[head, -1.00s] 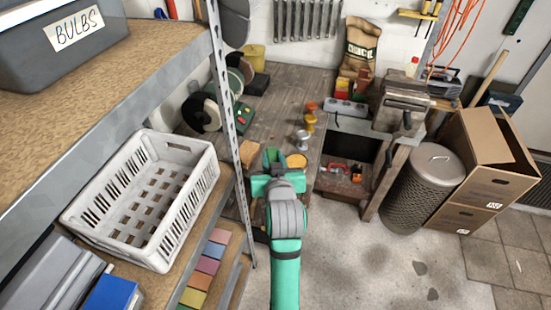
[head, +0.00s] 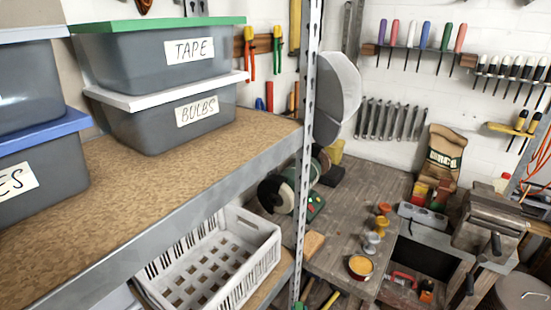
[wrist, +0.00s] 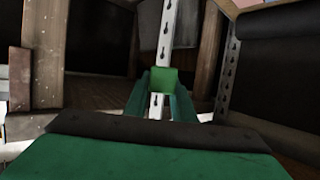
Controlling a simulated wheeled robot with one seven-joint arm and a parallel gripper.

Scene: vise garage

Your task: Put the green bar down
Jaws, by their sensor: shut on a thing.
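The green bar (wrist: 164,80) shows in the wrist view as a small green block end between the two fingers of my gripper (wrist: 160,94). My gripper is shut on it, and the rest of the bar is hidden. A perforated metal shelf post (wrist: 166,35) stands right beyond the bar in that view; I cannot tell whether they touch. In the head view my arm is out of frame, with only small green bits at the bottom edge that I cannot identify.
A shelf (head: 190,175) with labelled bins (head: 170,110) fills the left. A white crate (head: 262,262) sits below it. The workbench (head: 350,195) holds a grinder (head: 285,190), a round orange-topped tin (head: 361,266) and small cups. A vise (head: 490,225) is at right.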

